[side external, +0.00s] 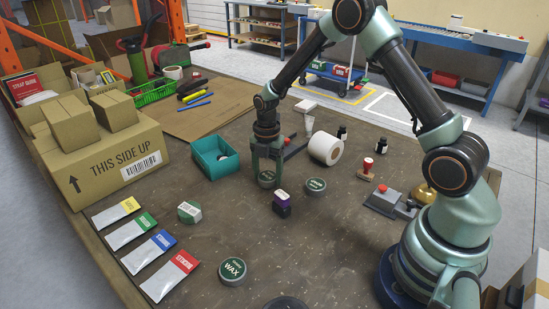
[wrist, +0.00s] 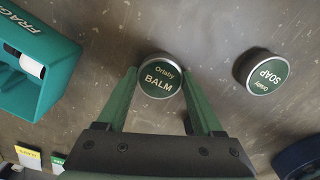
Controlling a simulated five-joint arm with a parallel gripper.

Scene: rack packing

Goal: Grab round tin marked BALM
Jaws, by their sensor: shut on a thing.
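The round tin marked BALM (wrist: 160,78) has a green lid and a silver rim. In the wrist view it sits between the green fingers of my gripper (wrist: 160,84), which is shut on it. In the side view my gripper (side external: 267,160) points down around the same tin (side external: 267,181), at or just above the tabletop; I cannot tell if it touches the table. The lid's lettering is readable only in the wrist view.
A tin marked SOAP (wrist: 263,71) lies to the right. A tin marked WAX (side external: 232,270) lies near the front. A teal box (side external: 228,164) is left of my gripper. Flat packets (side external: 128,232) and a carton (side external: 115,165) are at left.

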